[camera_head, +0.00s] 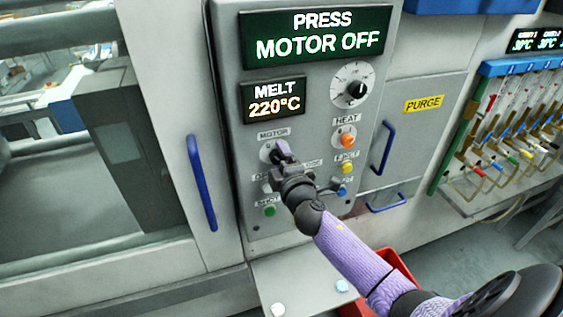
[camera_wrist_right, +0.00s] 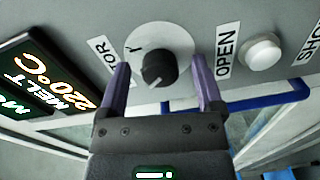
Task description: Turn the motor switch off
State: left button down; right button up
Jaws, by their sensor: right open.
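The motor switch is a black rotary knob (camera_wrist_right: 158,68) on a round white dial, below the MOTOR label (camera_head: 272,134) on the grey control panel (camera_head: 232,90). My right gripper (camera_head: 280,148) reaches up to it and hides most of it in the head view. In the right wrist view the gripper (camera_wrist_right: 160,85) is open, with one purple finger on each side of the knob. The knob stands between the fingers with gaps at both sides. A display (camera_head: 318,36) above reads PRESS MOTOR OFF. My left gripper does not show.
A MELT display (camera_head: 273,100) reads 220°C. A large dial (camera_head: 352,87), an orange HEAT knob (camera_head: 347,140), a yellow button (camera_head: 347,167), a blue button (camera_head: 342,191) and a green button (camera_head: 269,211) share the panel. Blue handles (camera_head: 201,182) flank it. A white button (camera_wrist_right: 262,52) sits by OPEN.

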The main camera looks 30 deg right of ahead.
jog(key=v, duration=1)
jog(key=s+f+m+g+y+b, duration=0.1)
jog(key=s+f+m+g+b, duration=0.2)
jog(key=f, duration=1)
jog(key=s+a+f+g+b, duration=0.1)
jog(key=s+f+g+b, duration=0.15)
jog(key=f+b, duration=0.65)
jog(key=s+f+m+g+y+b, duration=0.1)
jog(key=s+f+m+g, duration=0.15)
jog(key=f, duration=1.35)
jog(key=s+a+f+m+g+b, duration=0.2)
jog(key=s+f+g+b, duration=0.1)
jog(key=s+f, duration=0.5)
jog(key=s+a+f+m+g+y+b, duration=0.1)
jog(key=s+a+f+g+b, duration=0.1)
jog(key=s+f, duration=0.7)
jog(key=s+a+f+m+g+b, duration=0.2)
jog(key=s+a+f+g+b, duration=0.1)
jog(key=s+f+b, duration=0.3)
jog(key=s+f, duration=0.2)
jog(key=s, duration=0.1)
jog(key=shift+s+f+m+g+y+b, duration=0.3)
jog(key=shift+s+f+m+g+y, duration=0.05)
jog(key=shift+s+g+y, duration=0.05)
